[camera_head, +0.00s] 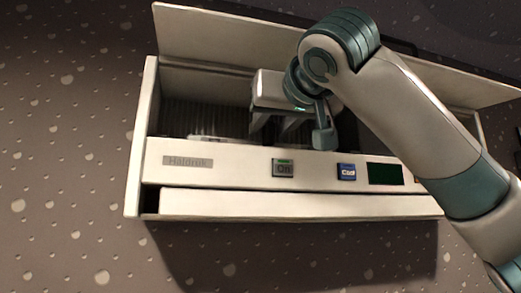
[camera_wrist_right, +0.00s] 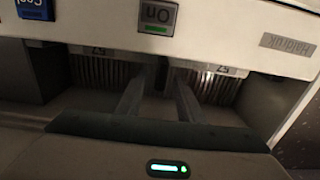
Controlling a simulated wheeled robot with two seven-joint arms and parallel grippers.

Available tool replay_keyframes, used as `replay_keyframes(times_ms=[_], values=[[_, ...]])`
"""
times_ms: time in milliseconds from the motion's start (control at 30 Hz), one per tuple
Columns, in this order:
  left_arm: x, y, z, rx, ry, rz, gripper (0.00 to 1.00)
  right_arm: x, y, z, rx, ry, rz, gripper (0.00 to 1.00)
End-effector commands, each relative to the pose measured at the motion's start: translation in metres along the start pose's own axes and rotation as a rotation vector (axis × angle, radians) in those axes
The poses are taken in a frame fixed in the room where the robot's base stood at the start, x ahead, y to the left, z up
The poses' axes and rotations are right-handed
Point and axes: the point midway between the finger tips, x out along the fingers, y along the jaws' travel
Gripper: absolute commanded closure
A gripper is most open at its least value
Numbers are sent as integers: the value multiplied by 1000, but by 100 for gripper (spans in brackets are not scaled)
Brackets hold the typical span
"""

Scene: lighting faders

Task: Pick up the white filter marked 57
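The filter shows in the right wrist view as pale pleated parts on both sides of my fingers, with a white edge (camera_wrist_right: 222,70) marked 57, upside down. A second 57 sits on the left part. I cannot tell whether the two parts join behind the fingers. In the head view its pale pleated area (camera_head: 215,125) lies inside the open machine. My right gripper (camera_head: 275,130) reaches down into the machine. Its two fingers (camera_wrist_right: 160,85) are apart, with a dark gap between them; no contact with the filter is clear. My left gripper is not in view.
The machine's white front panel (camera_head: 235,170) carries a Haldruk label, an On button (camera_head: 283,168), a blue button (camera_head: 346,171) and a dark green display (camera_head: 385,174). Its raised lid (camera_head: 230,38) stands behind the opening. My right arm covers the machine's right side.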

Motion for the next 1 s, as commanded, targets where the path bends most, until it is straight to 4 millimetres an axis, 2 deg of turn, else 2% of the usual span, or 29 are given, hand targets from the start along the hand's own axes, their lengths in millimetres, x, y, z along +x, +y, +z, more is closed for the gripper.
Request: replay_keyframes(times_ms=[367,400,533,1000], values=[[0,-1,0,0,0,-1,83,0,0,0,0,0,0,66],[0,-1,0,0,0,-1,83,0,0,0,0,0,0,70],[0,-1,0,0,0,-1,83,0,0,0,0,0,0,100],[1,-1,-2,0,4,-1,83,0,0,-3,1,1,1,100]])
